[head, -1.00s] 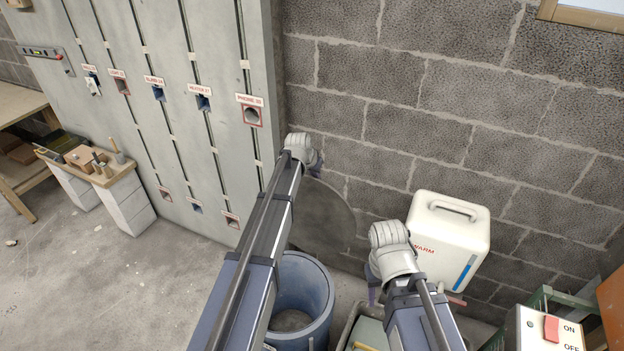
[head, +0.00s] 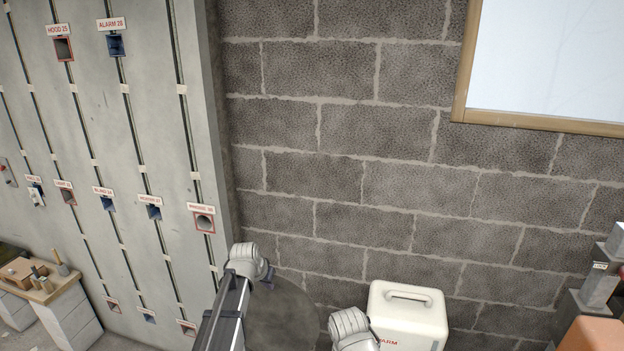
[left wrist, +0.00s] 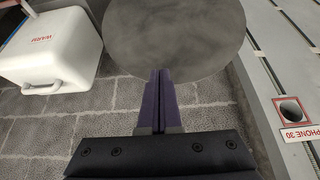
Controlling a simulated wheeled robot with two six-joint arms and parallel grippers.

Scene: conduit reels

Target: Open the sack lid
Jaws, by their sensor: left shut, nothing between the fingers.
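A round dark grey lid (head: 284,318) stands steeply tilted near the block wall, its lower part cut off by the frame. In the left wrist view the lid (left wrist: 175,32) fills the top middle. My left gripper (head: 269,274) is at the lid's upper edge in the head view. In the left wrist view its two purple fingers (left wrist: 160,75) are pressed together, empty, with their tips overlapping the lid's edge; I cannot tell whether they touch it. Only my right wrist shows at the bottom of the head view; its fingers are out of frame.
A white box (head: 408,312) with a handle stands by the wall to the right of the lid. A grey panel (head: 150,130) with labelled openings is on the left. A low block stand (head: 62,318) with tools is at the lower left. A wood-framed board (head: 545,65) hangs upper right.

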